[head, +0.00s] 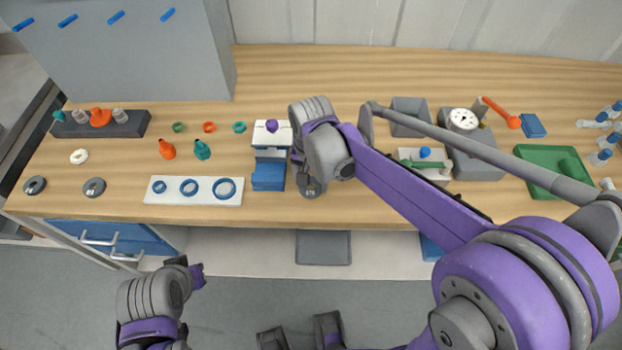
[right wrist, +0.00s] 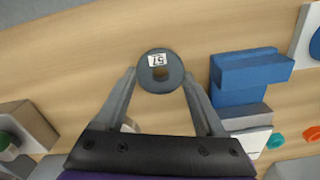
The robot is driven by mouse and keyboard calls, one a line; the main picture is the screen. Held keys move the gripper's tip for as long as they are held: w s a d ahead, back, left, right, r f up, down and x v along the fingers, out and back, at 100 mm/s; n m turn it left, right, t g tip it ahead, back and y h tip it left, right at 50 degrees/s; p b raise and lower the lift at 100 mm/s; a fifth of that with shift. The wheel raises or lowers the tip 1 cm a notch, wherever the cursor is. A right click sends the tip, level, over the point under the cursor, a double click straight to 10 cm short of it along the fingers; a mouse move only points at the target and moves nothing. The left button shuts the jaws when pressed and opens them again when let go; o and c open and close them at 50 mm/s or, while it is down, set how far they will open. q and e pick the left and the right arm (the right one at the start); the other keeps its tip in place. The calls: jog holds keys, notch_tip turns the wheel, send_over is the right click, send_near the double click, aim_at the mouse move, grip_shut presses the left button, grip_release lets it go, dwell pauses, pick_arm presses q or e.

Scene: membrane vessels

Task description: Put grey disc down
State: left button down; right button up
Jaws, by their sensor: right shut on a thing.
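In the head view the disc (head: 310,188) shows below my right wrist, near the table's front edge and right of the blue block. I cannot tell whether it touches the table. Two similar grey discs, one at far left (head: 34,185) and one beside it (head: 94,187), lie on the table. My left gripper (head: 197,275) is low in front of the table; its jaws are unclear.
A blue block (head: 268,177) stands just left of the held disc, before a white-topped device (head: 272,134). A white board with blue rings (head: 168,197) lies further left. A grey box device (head: 474,160) and green tray (head: 535,165) are at right.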

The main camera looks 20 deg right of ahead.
jog(key=shift+f, duration=0.1)
jog(key=o, duration=1.3)
jog(key=shift+r, duration=0.55)
notch_tip(320, 180, up, 11)
jog(key=p, duration=0.1)
jog(key=s+d+f+n+t, duration=0.1)
jog(key=s+d+f+n, duration=0.1)
jog(key=s, duration=0.3)
jog(key=s+d+f+n+t, duration=0.2)
jog(key=s+f, duration=0.2)
jog(key=s, duration=0.1)
jog(key=s+d+f+n+t, duration=0.2)
jog(key=s+f, duration=0.2)
jog(key=s, duration=0.1)
jog(key=shift+d, duration=0.2)
jog(key=shift+w, duration=0.1)
